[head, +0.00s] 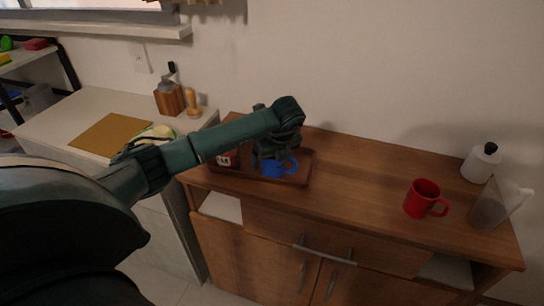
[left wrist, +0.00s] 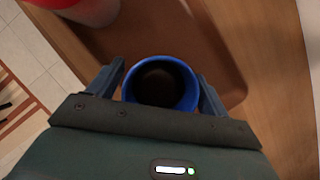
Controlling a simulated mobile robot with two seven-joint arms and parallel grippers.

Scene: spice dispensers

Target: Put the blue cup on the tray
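The blue cup (head: 272,170) stands upright within the brown wooden tray (head: 304,166) on the cabinet top, toward the tray's right half. Its handle points right in the head view. My left gripper (head: 272,154) is down over the cup from above and hides its upper part. In the left wrist view the round rim of the blue cup (left wrist: 129,90) lies between the two fingers of my left gripper (left wrist: 161,72). The fingers are spread on either side, with a narrow gap by the cup wall. My right gripper is not in view.
A red container (head: 228,159) with a pale marking stands on the tray left of the blue cup. A red mug (head: 422,198), a white bottle (head: 481,163) and a clear pitcher (head: 492,207) stand at the right. The cabinet top (head: 352,180) between is clear.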

